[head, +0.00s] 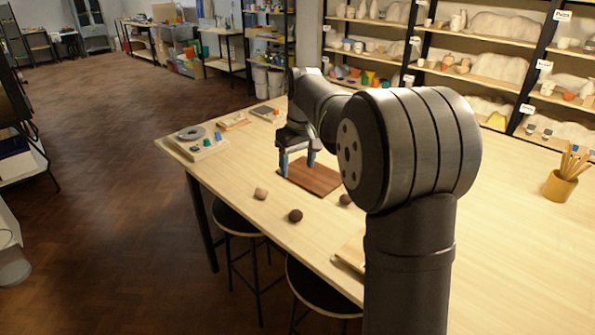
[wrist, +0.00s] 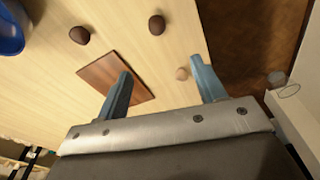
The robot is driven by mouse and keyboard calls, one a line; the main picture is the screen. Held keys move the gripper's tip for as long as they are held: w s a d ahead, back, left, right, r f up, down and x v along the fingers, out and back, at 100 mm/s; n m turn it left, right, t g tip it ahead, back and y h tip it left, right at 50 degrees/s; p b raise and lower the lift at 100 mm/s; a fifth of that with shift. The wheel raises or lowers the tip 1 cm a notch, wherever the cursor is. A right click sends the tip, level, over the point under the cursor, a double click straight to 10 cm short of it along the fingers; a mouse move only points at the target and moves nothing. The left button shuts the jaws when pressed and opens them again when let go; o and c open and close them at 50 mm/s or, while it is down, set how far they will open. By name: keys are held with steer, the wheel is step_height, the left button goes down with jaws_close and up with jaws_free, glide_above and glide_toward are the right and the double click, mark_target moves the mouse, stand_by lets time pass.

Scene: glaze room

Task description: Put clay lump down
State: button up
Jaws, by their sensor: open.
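My gripper (head: 297,164) is open and empty, with its blue fingers over the left part of a brown wooden board (head: 318,180). In the wrist view the fingers (wrist: 161,68) are spread, and the bare board (wrist: 100,70) shows partly behind the left one. A tan clay lump (head: 261,193) lies on the table near its edge; in the wrist view it (wrist: 182,73) shows between the fingers, close to the right one. A dark brown lump (head: 295,215) and another brown lump (head: 345,199), partly hidden by my arm, lie on the table apart from the board.
A board with a grey disc and small coloured pieces (head: 196,140) sits at the table's left corner. A pot of wooden tools (head: 562,185) stands at the right. A blue bowl (wrist: 10,30) shows in the wrist view. Stools (head: 235,217) stand by the table edge.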

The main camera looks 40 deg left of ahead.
stand_by(0.4)
steer(key=n+t+h, duration=0.6)
steer(key=n+t, duration=0.6)
steer(key=n, duration=0.4)
glide_toward(291, 214)
steer(key=x, duration=0.5)
steer(key=shift+a, duration=0.2)
steer(key=shift+d+x, duration=0.1)
steer(key=shift+x, duration=1.25)
steer(key=shift+d+x, duration=0.15)
steer(key=shift+x, duration=1.2)
steer(key=shift+s, duration=0.1)
steer(key=c, duration=1.1)
steer(key=shift+c, duration=0.2)
